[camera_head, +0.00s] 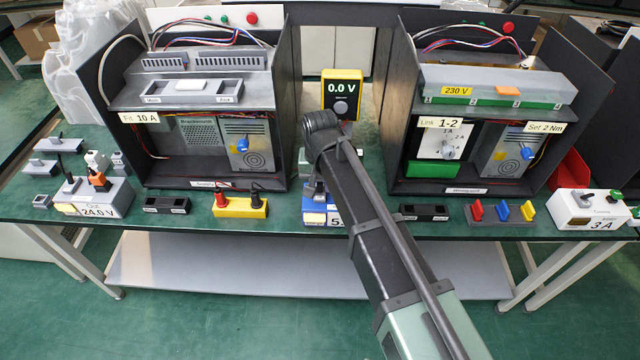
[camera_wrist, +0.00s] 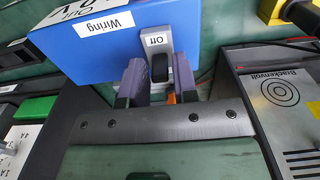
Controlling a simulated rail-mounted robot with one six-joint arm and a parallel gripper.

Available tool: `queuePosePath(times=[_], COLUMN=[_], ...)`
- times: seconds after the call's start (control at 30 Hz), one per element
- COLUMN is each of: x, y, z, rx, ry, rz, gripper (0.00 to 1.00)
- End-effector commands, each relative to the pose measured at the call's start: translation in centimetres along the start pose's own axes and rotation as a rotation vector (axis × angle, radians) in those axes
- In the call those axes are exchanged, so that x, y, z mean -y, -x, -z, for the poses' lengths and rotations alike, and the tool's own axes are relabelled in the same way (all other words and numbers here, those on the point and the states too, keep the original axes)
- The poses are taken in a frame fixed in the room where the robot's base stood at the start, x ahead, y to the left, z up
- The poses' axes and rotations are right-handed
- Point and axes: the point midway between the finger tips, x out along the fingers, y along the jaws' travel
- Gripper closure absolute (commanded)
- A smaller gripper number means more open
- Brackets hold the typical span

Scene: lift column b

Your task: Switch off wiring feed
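The wiring feed is a blue box (camera_wrist: 125,38) with a "Wiring" label (camera_wrist: 108,25). A bit of orange shows low between the fingers. Which way the switch is set cannot be told. In the head view the blue box (camera_head: 317,216) is largely hidden by my arm; its visible readout starts with 5.
A yellow meter (camera_head: 342,88) reading 0.0 V stands behind. Dark cabinets flank it, left (camera_head: 210,178) and right (camera_head: 410,175). A yellow block with plugs (camera_head: 240,208) and a black block (camera_head: 424,212) sit either side of the blue box. A 24.0 V box (camera_head: 95,200) stands far left.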

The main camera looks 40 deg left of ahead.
Motion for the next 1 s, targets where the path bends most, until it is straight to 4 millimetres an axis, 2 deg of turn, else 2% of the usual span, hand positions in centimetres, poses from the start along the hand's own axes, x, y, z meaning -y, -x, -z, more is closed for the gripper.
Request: queuePosePath(times=[0.03,0.17,0.33,0.6,0.9,0.93,1.0], x=[0.0,0.0,0.0,-0.1,0.0,0.0,0.0], y=[0.0,0.0,-0.1,-0.7,-0.4,-0.4,-0.4], z=[0.0,0.0,-0.4,-1.7,-1.5,-1.5,-1.5], rx=[0.000,0.000,-0.035,-0.349,-0.378,-0.378,-0.377], ry=[0.000,0.000,0.000,0.001,0.000,0.000,0.000], rz=[0.000,0.000,0.000,0.000,0.000,0.000,0.000], gripper=[0.80,1.00,1.00,1.00,1.00,0.80,0.69])
